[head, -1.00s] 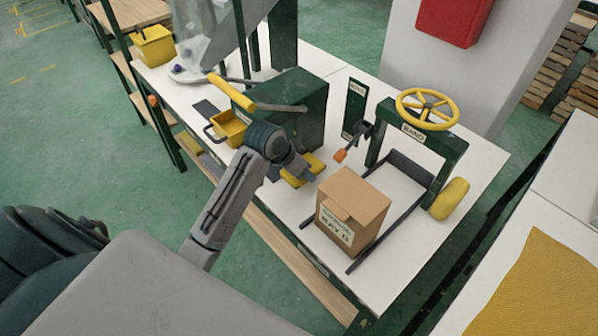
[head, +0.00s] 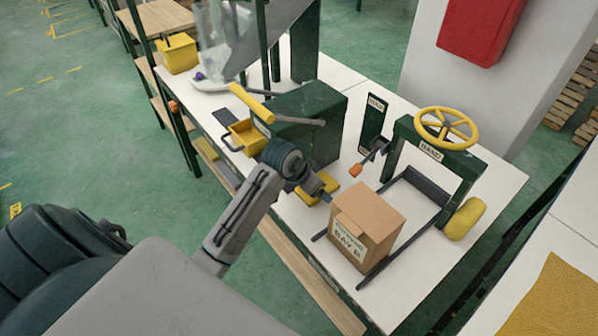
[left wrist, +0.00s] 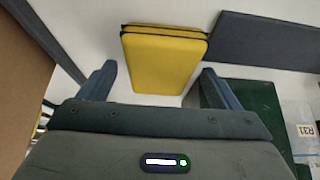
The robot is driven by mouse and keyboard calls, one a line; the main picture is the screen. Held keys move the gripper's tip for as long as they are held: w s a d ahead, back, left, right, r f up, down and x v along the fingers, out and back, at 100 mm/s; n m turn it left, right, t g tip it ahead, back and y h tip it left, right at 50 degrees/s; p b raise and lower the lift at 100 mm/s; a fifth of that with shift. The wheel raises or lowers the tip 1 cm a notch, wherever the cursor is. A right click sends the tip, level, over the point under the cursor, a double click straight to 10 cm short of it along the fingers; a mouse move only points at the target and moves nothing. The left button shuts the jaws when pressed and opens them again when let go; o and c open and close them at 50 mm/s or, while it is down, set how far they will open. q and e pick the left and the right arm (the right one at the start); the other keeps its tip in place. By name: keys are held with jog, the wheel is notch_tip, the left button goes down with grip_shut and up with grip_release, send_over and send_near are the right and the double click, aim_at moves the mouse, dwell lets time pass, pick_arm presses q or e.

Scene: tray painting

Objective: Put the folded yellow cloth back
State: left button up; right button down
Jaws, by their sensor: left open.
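The folded yellow cloth (head: 306,196) lies flat on the white bench, left of the cardboard box, partly hidden by my left gripper. In the left wrist view, the cloth (left wrist: 165,62) shows as a thick folded pad with layered edges, ahead of and between the two fingers. My left gripper (head: 322,190) is over the cloth with its fingers spread apart; in the left wrist view, the gripper (left wrist: 159,82) is open and empty. I cannot tell whether the fingertips touch the cloth. My right gripper is not in view.
A cardboard box (head: 372,222) stands close right of the gripper. A green press (head: 318,108) with a yellow-handled lever is behind it. A green frame with a yellow handwheel (head: 446,126) stands right. A dark flat strip (left wrist: 268,40) adjoins the cloth.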

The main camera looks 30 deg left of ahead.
aim_at(302, 195)
pick_arm(q)
jog(key=v, duration=0.3)
jog(key=shift+s+a+f, duration=0.15)
jog(key=shift+s+a, duration=0.05)
jog(key=shift+s, duration=0.3)
jog(key=shift+s+a+f, duration=0.15)
jog(key=shift+s+a, duration=0.05)
jog(key=shift+s, duration=0.35)
jog(key=s+a+b, duration=0.1)
jog(key=s+a, duration=0.2)
jog(key=s, duration=0.6)
jog(key=shift+r, duration=0.2)
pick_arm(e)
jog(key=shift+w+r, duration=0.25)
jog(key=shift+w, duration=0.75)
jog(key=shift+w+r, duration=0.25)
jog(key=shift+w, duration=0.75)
pick_arm(q)
jog(key=shift+s+f, duration=0.1)
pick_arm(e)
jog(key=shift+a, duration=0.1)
